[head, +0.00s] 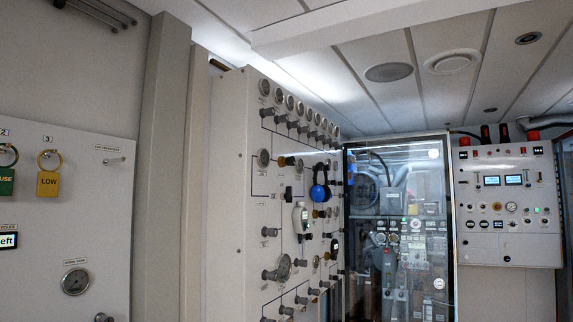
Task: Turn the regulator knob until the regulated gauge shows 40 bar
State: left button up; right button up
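The fill panel (228,180) stands in the middle of the head view, seen at a steep angle. It carries a row of round gauges along its top edge, a gauge (264,158) below them, and a larger gauge (284,267) lower down. Several grey knobs (269,275) stick out from it. I cannot tell which knob is the regulator knob or which gauge is the regulated one, and no dial reading is legible. Neither of my grippers is in view.
A blue and black item (319,193) and a white item (301,220) sit at the fill panel's front. A left wall panel (70,230) has tags and a gauge (75,282). A glazed cabinet (398,230) and a control box (507,205) stand at the back right.

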aim_at(289, 161)
jog(key=i+l+u, duration=0.45)
jog(key=i+l, duration=1.35)
jog(key=l, duration=0.15)
